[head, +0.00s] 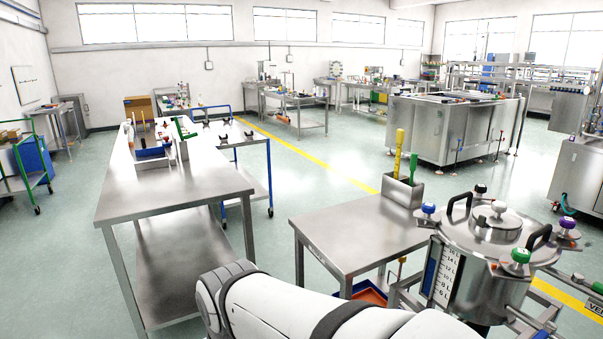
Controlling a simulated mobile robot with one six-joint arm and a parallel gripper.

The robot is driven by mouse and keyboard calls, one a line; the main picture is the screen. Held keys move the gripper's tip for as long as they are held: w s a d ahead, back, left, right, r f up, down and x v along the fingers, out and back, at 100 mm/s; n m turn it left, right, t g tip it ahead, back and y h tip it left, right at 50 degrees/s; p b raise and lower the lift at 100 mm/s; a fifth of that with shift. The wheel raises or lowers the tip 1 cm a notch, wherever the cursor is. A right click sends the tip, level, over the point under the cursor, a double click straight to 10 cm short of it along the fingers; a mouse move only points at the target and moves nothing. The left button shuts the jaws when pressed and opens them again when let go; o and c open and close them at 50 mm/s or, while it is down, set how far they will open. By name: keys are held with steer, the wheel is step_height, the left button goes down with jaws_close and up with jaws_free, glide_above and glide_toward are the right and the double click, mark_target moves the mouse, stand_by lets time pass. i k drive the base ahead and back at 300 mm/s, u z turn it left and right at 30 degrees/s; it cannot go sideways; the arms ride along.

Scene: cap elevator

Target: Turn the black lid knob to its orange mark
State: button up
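A steel pressure vessel (483,275) stands at the lower right with a round lid (463,238) on top. The black lid knob (480,189) sits at the far rim of the lid, small in the picture. I cannot make out an orange mark beside it. A blue knob (428,208), a purple knob (567,223) and a green knob (520,257) are spaced around the rim. White links of my arm cross the bottom middle, left of the vessel. My gripper is out of view.
Two black handles (459,206) and a pale central knob (498,208) stand up from the lid. A steel table (350,235) is left of the vessel, with a tool holder (402,190) at its back corner. Another long steel table (175,190) stands further left. Open floor lies behind.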

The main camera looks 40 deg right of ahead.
mark_target(480, 191)
steer(key=u, duration=0.5)
steer(key=i, duration=2.65)
steer(key=z, duration=4.05)
steer(key=i, duration=1.05)
steer(key=z, duration=0.1)
